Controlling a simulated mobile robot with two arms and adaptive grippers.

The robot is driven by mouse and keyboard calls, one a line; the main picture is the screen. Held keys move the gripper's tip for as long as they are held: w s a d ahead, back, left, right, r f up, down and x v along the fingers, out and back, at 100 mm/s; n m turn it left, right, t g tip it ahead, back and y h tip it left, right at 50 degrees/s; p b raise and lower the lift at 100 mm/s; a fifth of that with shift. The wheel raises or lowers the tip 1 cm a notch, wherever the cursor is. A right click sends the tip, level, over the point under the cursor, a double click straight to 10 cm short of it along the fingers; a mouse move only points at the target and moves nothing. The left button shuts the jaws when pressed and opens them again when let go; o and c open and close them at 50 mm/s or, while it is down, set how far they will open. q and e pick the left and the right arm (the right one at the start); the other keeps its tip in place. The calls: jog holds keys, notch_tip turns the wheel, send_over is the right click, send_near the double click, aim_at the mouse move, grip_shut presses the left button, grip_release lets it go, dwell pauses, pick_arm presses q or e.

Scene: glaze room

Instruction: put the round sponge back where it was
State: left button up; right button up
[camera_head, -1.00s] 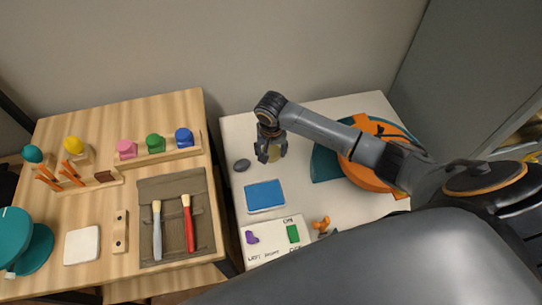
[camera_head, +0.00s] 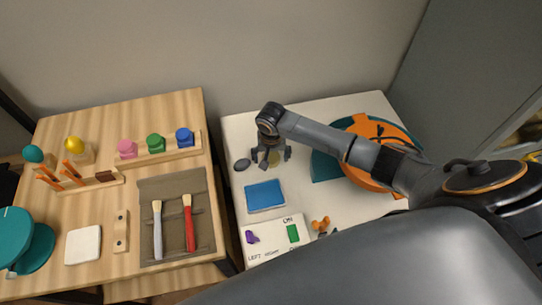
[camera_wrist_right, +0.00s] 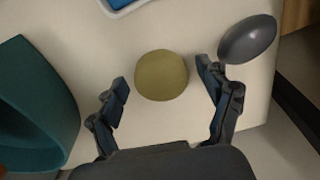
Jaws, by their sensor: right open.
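The round sponge, a yellow-olive disc (camera_wrist_right: 162,75), lies on the white table (camera_wrist_right: 185,25) in the right wrist view. In the head view it shows only partly, behind my right gripper's fingers. My right gripper (camera_head: 271,159) is open just above the table, with its fingers spread on either side of the sponge. Gaps show between the sponge and both fingers in the wrist view. My left gripper is not in view.
A dark grey oval object (camera_head: 242,165) lies close left of the right gripper. A blue-topped tray (camera_head: 265,195) is in front. Orange and teal items (camera_head: 325,165) stand to the right. A wooden table (camera_head: 105,210) with tools is at left.

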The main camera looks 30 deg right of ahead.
aim_at(271, 161)
notch_tip(271, 161, up, 12)
jog(key=s, duration=0.1)
jog(key=shift+s+a+r, duration=0.15)
jog(key=shift+a, duration=0.1)
dwell(0.5)
